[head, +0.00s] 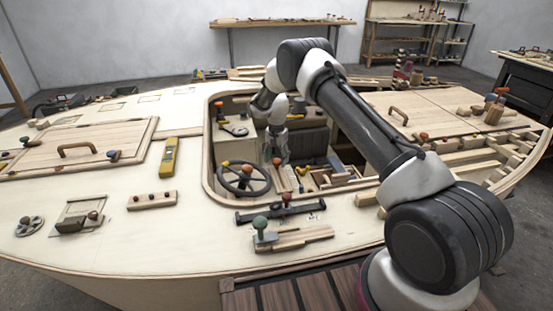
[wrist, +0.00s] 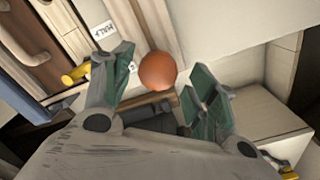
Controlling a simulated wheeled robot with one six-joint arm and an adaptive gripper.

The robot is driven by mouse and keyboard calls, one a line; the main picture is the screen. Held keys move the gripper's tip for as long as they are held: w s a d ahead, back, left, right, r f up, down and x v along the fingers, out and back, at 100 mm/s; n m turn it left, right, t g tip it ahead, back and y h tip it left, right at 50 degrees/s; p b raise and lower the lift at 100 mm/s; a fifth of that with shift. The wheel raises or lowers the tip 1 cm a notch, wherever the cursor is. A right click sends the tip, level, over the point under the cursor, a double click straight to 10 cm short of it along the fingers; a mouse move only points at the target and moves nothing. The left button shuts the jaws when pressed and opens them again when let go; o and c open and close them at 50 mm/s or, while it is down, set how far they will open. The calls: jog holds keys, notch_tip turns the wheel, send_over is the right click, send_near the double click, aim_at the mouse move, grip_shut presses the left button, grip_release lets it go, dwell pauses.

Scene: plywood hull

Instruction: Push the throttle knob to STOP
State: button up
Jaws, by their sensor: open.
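An orange-red ball knob (wrist: 158,71), seemingly the throttle knob, sits between my fingers in the wrist view. My gripper (wrist: 162,78) is open, with one green-padded finger on each side of the knob and gaps visible. In the head view my gripper (head: 275,148) points down into the cockpit, just above what looks like the same knob (head: 276,161), beside the steering wheel. A small white label (wrist: 103,30) with dark lettering lies near the left finger; I cannot read it surely. The knob's stem is hidden.
The steering wheel (head: 244,179) is close on the left of the gripper. Loose wood pieces (head: 335,178) lie to the right in the cockpit.

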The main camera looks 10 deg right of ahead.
aim_at(277, 160)
notch_tip(277, 160, up, 12)
dwell(0.4)
jog(key=s+d+f+n+g, duration=0.1)
jog(key=s+f+n+g, duration=0.2)
jog(key=s, duration=0.4)
jog(key=s+d+r+n+t, duration=0.1)
jog(key=s+d+r, duration=0.3)
jog(key=s+r, duration=0.6)
jog(key=s+d+r+n+t, duration=0.2)
jog(key=s+d+r+t, duration=0.2)
jog(key=s+r, duration=0.7)
jog(key=s+d+r+n+t, duration=0.1)
jog(key=s+d+r, duration=0.5)
jog(key=s, duration=1.6)
jog(key=shift+s+r+n+t, duration=0.35)
jog(key=shift+r+t, duration=0.35)
jog(key=shift+r, duration=1.9)
